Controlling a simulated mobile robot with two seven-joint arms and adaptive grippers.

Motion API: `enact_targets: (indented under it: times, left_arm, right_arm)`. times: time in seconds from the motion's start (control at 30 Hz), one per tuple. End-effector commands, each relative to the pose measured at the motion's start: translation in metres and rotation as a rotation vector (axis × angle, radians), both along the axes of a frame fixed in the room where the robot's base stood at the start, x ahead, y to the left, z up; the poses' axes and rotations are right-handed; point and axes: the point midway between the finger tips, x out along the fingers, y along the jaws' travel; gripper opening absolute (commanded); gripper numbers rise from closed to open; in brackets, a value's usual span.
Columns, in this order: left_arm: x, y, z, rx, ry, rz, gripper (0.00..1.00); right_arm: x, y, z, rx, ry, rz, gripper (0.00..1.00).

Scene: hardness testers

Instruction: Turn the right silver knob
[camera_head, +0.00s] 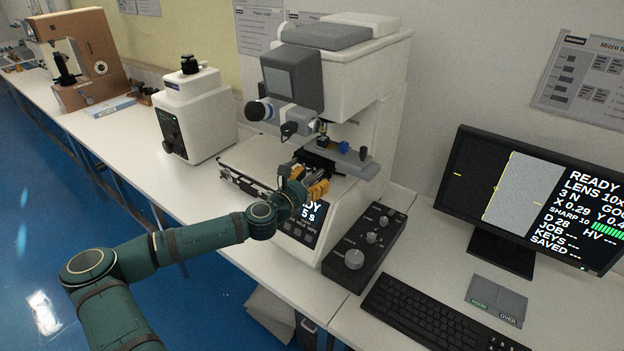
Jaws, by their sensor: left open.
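The large white hardness tester (375,85) stands on the bench against the wall. My left gripper (309,182) has yellow fingers and is open at the front of the tester, by its stage (320,160) and above the front display (308,222), which my wrist partly covers. Whether it touches the stage cannot be told. A black control box (367,247) lies to the right of the tester. The gripper is left of and above this box. My right gripper is out of view.
A monitor (540,195), a keyboard (432,318) and a grey pad (497,300) are on the right bench. A smaller white tester (196,120) and a brown tester (85,55) stand further left. Bare bench (140,120) lies along the front left.

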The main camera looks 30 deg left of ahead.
Motion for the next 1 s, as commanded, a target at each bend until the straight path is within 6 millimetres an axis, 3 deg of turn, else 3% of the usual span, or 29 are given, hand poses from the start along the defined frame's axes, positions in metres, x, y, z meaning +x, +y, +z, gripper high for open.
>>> enact_targets:
  times: [0.23,0.27,0.4,0.43,0.77,1.0]
  left_arm:
    - [0.0005,-0.0001,0.0,0.0,0.0,0.0,0.56]
    - [0.0005,-0.0001,0.0,0.0,0.0,0.0,0.51]
    - [0.0004,-0.0001,0.0,0.0,0.0,0.0,0.02]
    - [0.0004,-0.0001,0.0,0.0,0.0,0.0,0.0]
    - [0.0003,-0.0003,-0.0006,0.024,-0.001,-0.001,0.0]
    - [0.0005,0.0,-0.0015,0.139,-0.01,-0.001,0.0]
  right_arm:
    - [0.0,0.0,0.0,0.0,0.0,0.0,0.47]
    - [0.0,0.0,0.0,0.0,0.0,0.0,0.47]
    - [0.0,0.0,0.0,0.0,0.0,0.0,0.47]
    - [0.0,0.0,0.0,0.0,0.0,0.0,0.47]
    - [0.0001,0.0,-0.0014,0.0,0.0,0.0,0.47]
    - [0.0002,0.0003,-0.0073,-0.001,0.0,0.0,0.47]
